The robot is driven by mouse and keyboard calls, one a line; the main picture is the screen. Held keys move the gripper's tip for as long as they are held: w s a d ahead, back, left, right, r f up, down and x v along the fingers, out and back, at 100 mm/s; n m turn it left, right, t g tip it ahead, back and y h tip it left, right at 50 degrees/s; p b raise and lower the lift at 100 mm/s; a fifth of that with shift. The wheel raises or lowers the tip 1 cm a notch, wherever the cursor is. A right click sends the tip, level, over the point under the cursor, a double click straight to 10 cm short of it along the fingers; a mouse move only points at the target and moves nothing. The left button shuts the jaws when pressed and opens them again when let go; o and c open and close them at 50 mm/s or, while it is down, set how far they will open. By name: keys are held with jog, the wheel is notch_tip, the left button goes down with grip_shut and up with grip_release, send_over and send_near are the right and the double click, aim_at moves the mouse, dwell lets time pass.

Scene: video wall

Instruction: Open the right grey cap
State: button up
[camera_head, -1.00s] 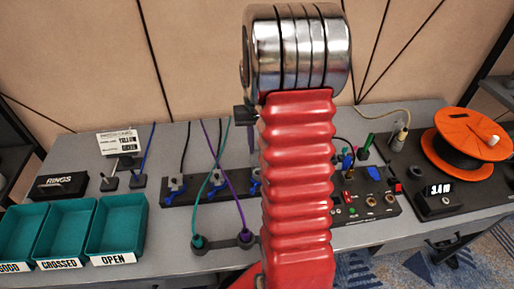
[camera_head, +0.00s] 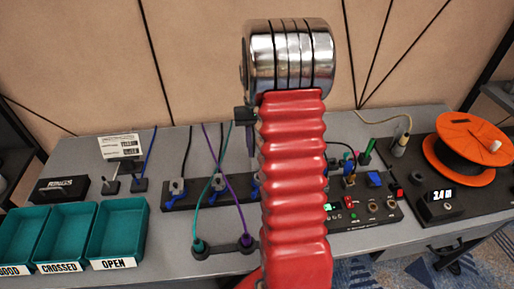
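A dark strip (camera_head: 206,199) on the grey table carries a row of small grey fittings with blue levers. The left fitting (camera_head: 178,187) and the one beside it (camera_head: 217,183) show clearly. Another, farther right, is mostly hidden behind my red arm, so I cannot tell which is the right grey cap or whether it is open. A teal and a purple cable cross and run down to a dark two-ended bar (camera_head: 222,248) in front of the strip. My red arm fills the middle of the view and my gripper is hidden behind it. A small black part shows at the arm's left edge.
Teal trays labelled CROSSED (camera_head: 64,237) and OPEN (camera_head: 117,232) stand at the left, beside a black RINGS box (camera_head: 60,189).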

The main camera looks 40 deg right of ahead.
jog(key=shift+o, duration=1)
jog(key=shift+r, duration=0.1)
jog(key=v, duration=1.3)
jog(key=shift+r, duration=0.25)
